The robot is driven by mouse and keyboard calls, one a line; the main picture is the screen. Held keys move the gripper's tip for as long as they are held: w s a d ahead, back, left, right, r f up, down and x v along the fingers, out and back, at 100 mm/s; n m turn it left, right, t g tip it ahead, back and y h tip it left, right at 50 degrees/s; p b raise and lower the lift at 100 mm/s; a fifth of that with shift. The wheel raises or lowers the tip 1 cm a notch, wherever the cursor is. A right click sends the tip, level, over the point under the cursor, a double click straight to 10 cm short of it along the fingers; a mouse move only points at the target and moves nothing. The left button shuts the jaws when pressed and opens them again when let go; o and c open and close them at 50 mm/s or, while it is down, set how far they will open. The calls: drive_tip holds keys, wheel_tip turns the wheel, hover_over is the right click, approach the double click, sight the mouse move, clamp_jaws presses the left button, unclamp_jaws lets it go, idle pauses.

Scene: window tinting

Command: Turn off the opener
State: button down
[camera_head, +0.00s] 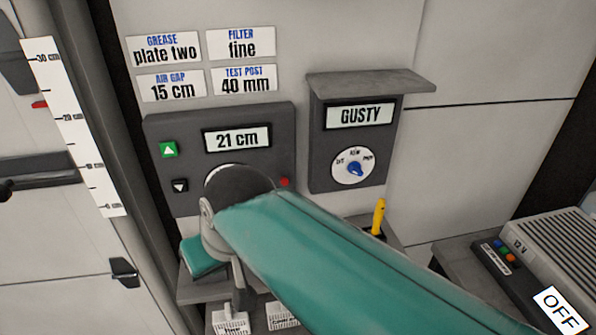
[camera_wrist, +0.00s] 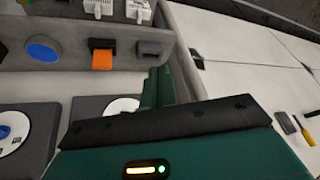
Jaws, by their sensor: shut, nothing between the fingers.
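A dark grey control panel (camera_head: 222,150) on the wall shows a "21 cm" display (camera_head: 237,139). It has a green up button (camera_head: 168,149), a black down button (camera_head: 180,185) and a red button (camera_head: 285,182) at its lower right. I cannot tell for certain whether this panel is the opener. My teal arm crosses in front of its lower middle. In the wrist view my gripper (camera_wrist: 157,75) has its teal fingers together and nothing between them. My gripper's fingertips are not clearly visible in the head view.
A "GUSTY" box (camera_head: 360,135) with a blue dial knob (camera_head: 355,168) hangs to the right. A 12 V unit (camera_head: 550,260) with coloured buttons and an "OFF" card (camera_head: 561,310) sits at lower right. A yellow-handled tool (camera_head: 378,217) stands below the box. A ruler (camera_head: 75,125) is at left.

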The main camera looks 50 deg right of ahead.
drive_tip(key=d+r+m+y, duration=0.1)
drive_tip(key=d+r+m, duration=0.15)
drive_tip(key=d, duration=0.35)
drive_tip(key=w+d+r+m+y, duration=0.1)
drive_tip(key=d+r+m, duration=0.15)
drive_tip(key=d, duration=0.35)
drive_tip(key=d+r+m+y, duration=0.1)
drive_tip(key=d+r+m, duration=0.15)
drive_tip(key=d, duration=0.25)
drive_tip(key=s+d+r+m+t, duration=0.2)
drive_tip(key=s+d+r, duration=0.1)
drive_tip(key=d, duration=0.6)
drive_tip(key=s+d+r+m+t, duration=0.2)
drive_tip(key=s+d+r, duration=0.2)
drive_tip(key=d, duration=0.5)
drive_tip(key=shift+s+r+m+h, duration=0.25)
drive_tip(key=shift+s+m+h, duration=0.1)
drive_tip(key=shift+s, duration=0.45)
drive_tip(key=shift+w, duration=0.1)
